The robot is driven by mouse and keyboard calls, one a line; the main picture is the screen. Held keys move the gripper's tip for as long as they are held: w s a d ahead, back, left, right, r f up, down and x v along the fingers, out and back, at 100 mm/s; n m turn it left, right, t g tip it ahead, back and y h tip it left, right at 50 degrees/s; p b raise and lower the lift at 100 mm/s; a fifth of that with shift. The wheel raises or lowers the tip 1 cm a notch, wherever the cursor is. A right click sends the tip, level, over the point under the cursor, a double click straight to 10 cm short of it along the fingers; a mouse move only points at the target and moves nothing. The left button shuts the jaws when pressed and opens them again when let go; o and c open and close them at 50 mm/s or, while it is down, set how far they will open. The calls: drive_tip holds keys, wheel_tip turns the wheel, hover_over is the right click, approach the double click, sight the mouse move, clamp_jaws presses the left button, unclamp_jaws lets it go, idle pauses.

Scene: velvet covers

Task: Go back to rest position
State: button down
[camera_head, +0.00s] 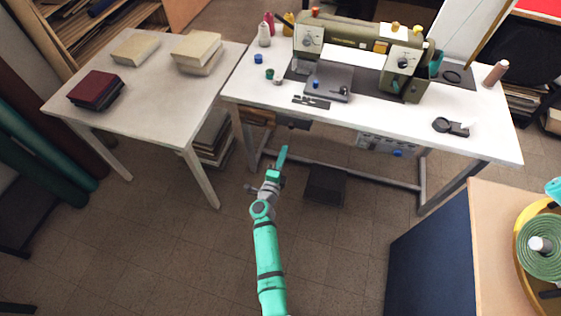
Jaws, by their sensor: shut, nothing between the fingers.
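My gripper (282,157) is at the end of my teal arm, near the middle of the view. It points away from me, over the tiled floor, in front of the sewing table (240,86). Its fingers are together with nothing visible between them. The gripper appears apart from the furniture. The arm reaches up from the bottom edge of the picture.
The sewing table bears a green sewing machine (360,45), spools and small tools. A white side table (150,105) at left holds dark red books (96,88) and pale books (196,50). A dark blue cabinet (425,255) stands at right. Open floor (170,260) lies left of my arm.

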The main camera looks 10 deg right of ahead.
drive_tip(key=s+a+r+n+t+y, duration=0.1)
drive_tip(key=s+a+n+y, duration=0.2)
drive_tip(key=s, duration=0.6)
drive_tip(key=s+a+r+n+t, duration=0.1)
drive_tip(key=s+a+n, duration=0.1)
drive_tip(key=s+n, duration=0.5)
drive_tip(key=s+a+r+n+y, duration=0.1)
drive_tip(key=s+a+n+y, duration=0.15)
drive_tip(key=s, duration=0.85)
drive_tip(key=s+a+r+n+y, duration=0.1)
drive_tip(key=s+a+r+n, duration=0.1)
drive_tip(key=s+r+n, duration=0.2)
drive_tip(key=s+a+r+n+g+y, duration=0.1)
drive_tip(key=s+a+r+n, duration=0.2)
drive_tip(key=s, duration=0.7)
drive_tip(key=s+a+r+n+g+y, duration=0.1)
drive_tip(key=s+a+r+n, duration=0.2)
drive_tip(key=s, duration=0.4)
wheel_tip(320, 180, up, 3)
drive_tip(key=shift+s+a+f+n, duration=0.15)
drive_tip(key=shift+s+n, duration=0.1)
drive_tip(key=shift+n, duration=0.6)
drive_tip(key=shift+y, duration=0.25)
